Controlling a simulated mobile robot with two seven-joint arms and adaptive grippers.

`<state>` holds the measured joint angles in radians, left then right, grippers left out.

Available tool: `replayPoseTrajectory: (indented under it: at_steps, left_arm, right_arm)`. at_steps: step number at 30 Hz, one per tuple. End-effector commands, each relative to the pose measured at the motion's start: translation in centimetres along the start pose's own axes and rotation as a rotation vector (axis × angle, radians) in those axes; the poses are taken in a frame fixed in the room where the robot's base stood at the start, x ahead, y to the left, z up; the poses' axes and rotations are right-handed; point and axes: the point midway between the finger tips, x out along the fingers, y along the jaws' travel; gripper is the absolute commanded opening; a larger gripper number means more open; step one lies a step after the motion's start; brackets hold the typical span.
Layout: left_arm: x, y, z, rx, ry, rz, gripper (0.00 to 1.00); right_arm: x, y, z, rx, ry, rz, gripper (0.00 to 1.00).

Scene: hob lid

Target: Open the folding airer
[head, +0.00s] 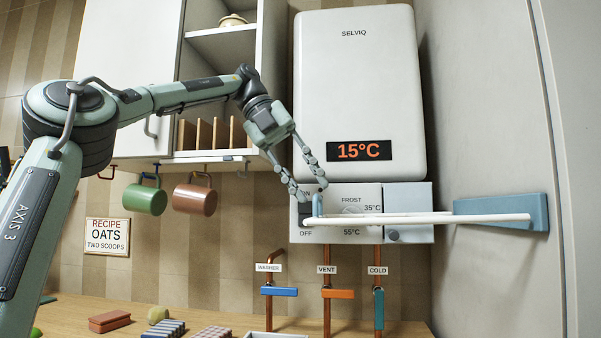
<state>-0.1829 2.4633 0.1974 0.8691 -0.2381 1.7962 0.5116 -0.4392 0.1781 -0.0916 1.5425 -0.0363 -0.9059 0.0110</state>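The folding airer has white rails (440,220) that reach left from a blue bracket (500,211) on the right wall, across the front of the boiler's control panel. A small blue end piece (317,206) is at the rails' left end. My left gripper (312,190) comes down from the upper left, with its two fingers apart and their tips right at the end piece. I cannot tell whether the tips touch it. My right gripper is not in view.
A white boiler (358,90) reads 15°C, above a control panel (340,228) with a knob. Pipes with blue (279,291), orange (338,294) and teal (379,308) valve handles run below. Green (146,199) and brown (195,199) mugs hang left. Several items lie on the counter (75,309).

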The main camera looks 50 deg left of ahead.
Motion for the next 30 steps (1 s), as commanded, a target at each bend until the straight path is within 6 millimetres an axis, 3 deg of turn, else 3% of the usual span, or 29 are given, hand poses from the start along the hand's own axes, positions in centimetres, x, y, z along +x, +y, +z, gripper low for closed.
replayPoseTrajectory:
  at_steps: [3,9,30]
  left_arm:
    - [-1.9,-0.1,0.1,0.000,-0.002,0.000,0.29]
    - [-3.5,0.0,0.0,0.000,0.000,0.001,0.29]
    - [-3.9,0.0,-0.1,0.002,0.001,0.000,0.29]
  right_arm:
    - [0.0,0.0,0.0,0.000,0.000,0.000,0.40]
    - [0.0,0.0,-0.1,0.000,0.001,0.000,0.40]
    - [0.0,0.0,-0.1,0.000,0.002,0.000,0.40]
